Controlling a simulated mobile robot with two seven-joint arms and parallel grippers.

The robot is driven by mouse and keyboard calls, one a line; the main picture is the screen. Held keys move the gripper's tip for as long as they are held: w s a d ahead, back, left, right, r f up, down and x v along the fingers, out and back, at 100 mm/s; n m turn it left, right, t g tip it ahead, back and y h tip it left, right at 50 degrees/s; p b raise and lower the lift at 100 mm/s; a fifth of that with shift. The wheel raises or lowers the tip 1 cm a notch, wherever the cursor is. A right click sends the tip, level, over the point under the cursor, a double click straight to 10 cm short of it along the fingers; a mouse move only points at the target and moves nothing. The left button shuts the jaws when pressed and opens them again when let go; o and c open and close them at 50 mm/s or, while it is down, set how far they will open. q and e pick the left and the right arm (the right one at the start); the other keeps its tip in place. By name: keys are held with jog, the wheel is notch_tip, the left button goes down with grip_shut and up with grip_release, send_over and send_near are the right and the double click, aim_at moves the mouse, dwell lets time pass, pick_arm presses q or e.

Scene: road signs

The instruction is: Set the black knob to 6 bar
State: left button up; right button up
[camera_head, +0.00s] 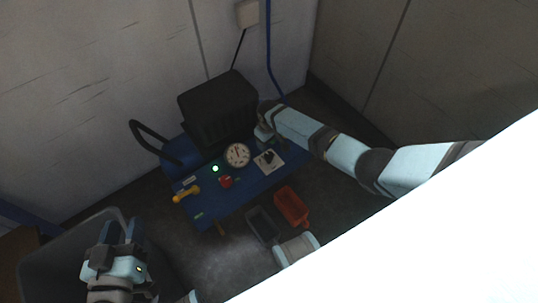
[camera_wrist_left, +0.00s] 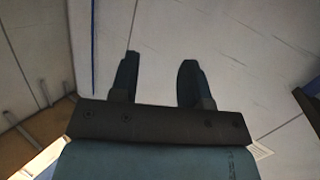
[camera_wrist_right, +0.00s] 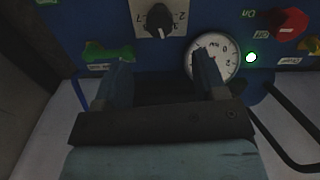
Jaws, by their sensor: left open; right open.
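The black knob (camera_head: 268,157) sits on a white plate with numbers, on a blue panel. It shows close up at the top of the right wrist view (camera_wrist_right: 158,20); a pale mark on it points down the picture, and I cannot tell which number it meets. A round white gauge (camera_head: 237,155) is beside the plate; its needle is too small to read. My right gripper (camera_wrist_right: 162,75) is open and empty, below the knob in its wrist view and apart from it. My left gripper (camera_head: 121,230) is open and empty, far from the panel at lower left.
The panel also has a lit green lamp (camera_head: 215,168), a red knob (camera_head: 226,181), a yellow handle (camera_head: 186,193) and a green handle (camera_wrist_right: 107,52). A black box (camera_head: 218,108) stands behind. Red (camera_head: 291,207) and grey (camera_head: 262,226) bins are in front.

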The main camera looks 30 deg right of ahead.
aim_at(269, 154)
notch_tip(269, 154, down, 8)
jog(key=b, duration=0.3)
jog(key=shift+f+b, duration=0.25)
jog(key=shift+b, duration=0.15)
jog(key=shift+f, duration=0.5)
pick_arm(q)
notch_tip(269, 154, up, 6)
jog(key=d+t+h, duration=0.2)
jog(key=h, duration=0.1)
jog(key=shift+d+f+t, duration=0.15)
jog(key=shift+d+t, duration=0.2)
jog(key=shift+t, duration=0.05)
pick_arm(e)
jog(key=c, duration=0.9)
pick_arm(q)
jog(key=shift+w, duration=0.1)
